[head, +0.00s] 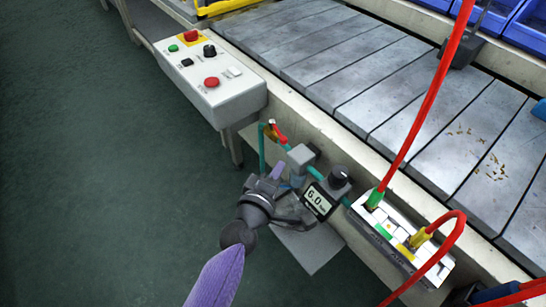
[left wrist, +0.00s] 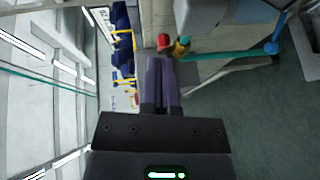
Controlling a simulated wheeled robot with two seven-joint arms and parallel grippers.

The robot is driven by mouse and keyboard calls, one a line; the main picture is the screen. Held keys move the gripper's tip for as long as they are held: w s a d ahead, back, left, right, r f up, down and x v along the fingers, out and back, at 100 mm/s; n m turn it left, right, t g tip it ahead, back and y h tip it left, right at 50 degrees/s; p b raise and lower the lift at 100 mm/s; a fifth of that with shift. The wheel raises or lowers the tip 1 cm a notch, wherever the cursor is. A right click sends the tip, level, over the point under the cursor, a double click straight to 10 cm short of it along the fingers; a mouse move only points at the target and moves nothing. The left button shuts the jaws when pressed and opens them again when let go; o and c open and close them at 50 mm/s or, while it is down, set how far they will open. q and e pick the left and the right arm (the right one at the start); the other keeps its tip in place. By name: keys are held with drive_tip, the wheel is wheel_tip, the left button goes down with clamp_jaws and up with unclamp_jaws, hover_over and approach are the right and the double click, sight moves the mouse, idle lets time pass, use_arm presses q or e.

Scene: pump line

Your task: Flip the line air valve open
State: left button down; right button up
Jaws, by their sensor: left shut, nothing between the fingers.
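The line air valve (head: 273,127) has a brass body and a red lever. It sits on the teal air pipe at the conveyor's side, left of a grey block. In the left wrist view the red lever end (left wrist: 164,42) and brass body (left wrist: 182,46) show just beyond my fingertips. My left gripper (head: 278,170) has purple fingers, shut and empty, just below the valve in the head view. Its fingers also show in the left wrist view (left wrist: 161,62), pointing toward the red lever. I cannot tell whether they touch it. My right gripper is in neither view.
A pressure gauge (head: 318,200) reading 6.0 sits right of my gripper. A white connector block (head: 390,235) with thick red cables is further right. A control box (head: 211,80) with buttons stands upper left. The conveyor (head: 370,75) runs behind. Green floor is clear at left.

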use_arm(q)
drive_tip(key=s+d+r+p, duration=0.1)
drive_tip(key=s+d, duration=0.1)
drive_tip(key=s, duration=0.4)
drive_tip(key=shift+s+p, duration=0.15)
drive_tip(key=shift+p, duration=0.15)
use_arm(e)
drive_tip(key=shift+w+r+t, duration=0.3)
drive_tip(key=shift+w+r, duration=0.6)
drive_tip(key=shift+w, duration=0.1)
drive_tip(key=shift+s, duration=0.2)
